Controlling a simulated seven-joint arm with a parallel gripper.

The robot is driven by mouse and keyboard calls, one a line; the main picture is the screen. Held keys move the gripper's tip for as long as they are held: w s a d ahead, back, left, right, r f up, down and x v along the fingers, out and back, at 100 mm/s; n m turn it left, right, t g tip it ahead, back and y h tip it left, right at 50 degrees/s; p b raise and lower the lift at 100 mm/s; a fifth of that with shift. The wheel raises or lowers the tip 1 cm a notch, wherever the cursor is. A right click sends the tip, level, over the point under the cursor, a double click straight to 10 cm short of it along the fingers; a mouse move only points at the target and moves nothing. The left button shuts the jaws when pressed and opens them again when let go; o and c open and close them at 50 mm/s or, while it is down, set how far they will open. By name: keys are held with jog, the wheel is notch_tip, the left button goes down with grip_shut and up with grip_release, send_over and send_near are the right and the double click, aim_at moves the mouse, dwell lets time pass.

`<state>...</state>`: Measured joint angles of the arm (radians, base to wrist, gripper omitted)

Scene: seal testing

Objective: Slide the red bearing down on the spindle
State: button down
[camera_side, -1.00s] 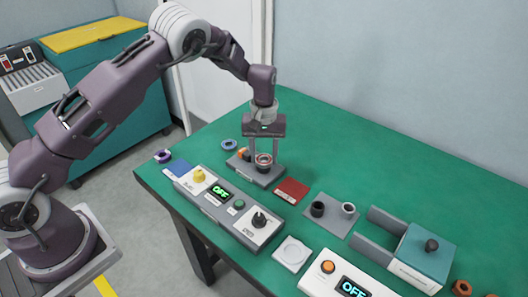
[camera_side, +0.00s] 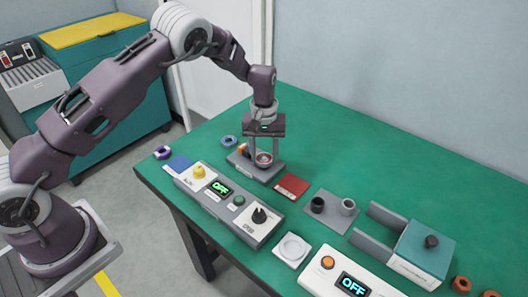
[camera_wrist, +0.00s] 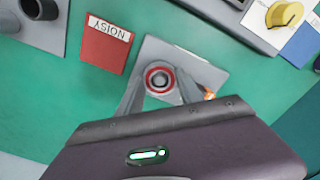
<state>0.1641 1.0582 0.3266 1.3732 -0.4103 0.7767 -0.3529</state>
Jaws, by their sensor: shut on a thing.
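The red bearing (camera_side: 264,159) is a ring with a red face and a pale rim, held low over the grey fixture plate (camera_wrist: 158,50). My gripper (camera_side: 264,161) points down and is shut on the bearing, with one finger on each side. In the wrist view the bearing (camera_wrist: 159,79) lies between the fingers, roughly level. The dark spindle (camera_wrist: 160,80) shows in the middle of its hole, so the ring appears to be around it. The lower spindle is hidden, and how far down the bearing sits is hard to tell.
A red labelled mat (camera_side: 291,186) lies to the right. A control box (camera_side: 228,203) with a yellow knob stands in front. A blue ring (camera_side: 229,141) lies behind. The table's back right is clear.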

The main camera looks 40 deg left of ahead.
dwell(0.4)
jog(key=c, duration=0.7)
grip_release()
notch_tip(320, 180, up, 9)
jog(key=shift+f, duration=0.1)
jog(key=s+r+m+t+h, duration=0.1)
jog(key=s+r+m, duration=0.1)
jog(key=s+r, duration=0.7)
jog(key=s+r+m+t, duration=0.1)
jog(key=s+r+t, duration=0.1)
jog(key=s+r, duration=0.75)
jog(key=s+m+t, duration=0.1)
jog(key=s, duration=0.4)
jog(key=s+r+m, duration=0.1)
jog(key=s+m, duration=0.1)
jog(key=s, duration=0.4)
jog(key=s+m+t+y, duration=0.1)
jog(key=s, duration=0.5)
jog(key=shift+d+r+t, duration=0.3)
